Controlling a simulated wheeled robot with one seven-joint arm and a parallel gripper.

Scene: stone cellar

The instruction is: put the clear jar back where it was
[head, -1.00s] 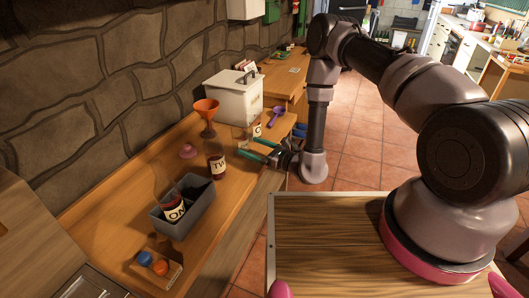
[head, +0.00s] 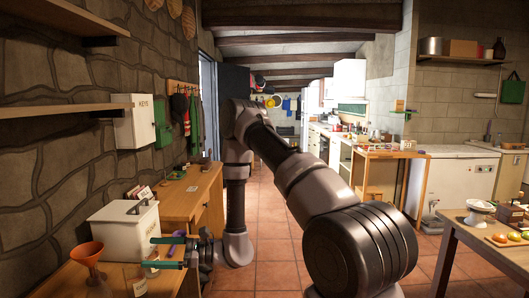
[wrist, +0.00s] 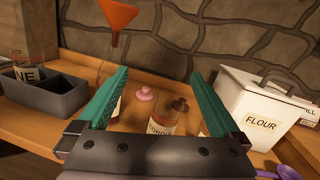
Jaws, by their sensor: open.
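My gripper (head: 160,252) is open over the wooden counter at lower left, its two green fingers apart. In the wrist view, my gripper (wrist: 156,75) frames a see-through labelled jar (wrist: 163,124) between its fingers; the jar stands on the counter, and I cannot tell whether it touches them. A brown stopper or knob shows by its top. In the head view, glass with a label (head: 136,282) shows just below the fingers. I cannot tell for sure which is the clear jar.
An orange funnel (wrist: 118,14) rises at left, beside a grey divided bin (wrist: 40,98). A pink lid (wrist: 145,94) lies behind the jar. A white FLOUR box (wrist: 255,108) stands at right. The stone wall closes off the back.

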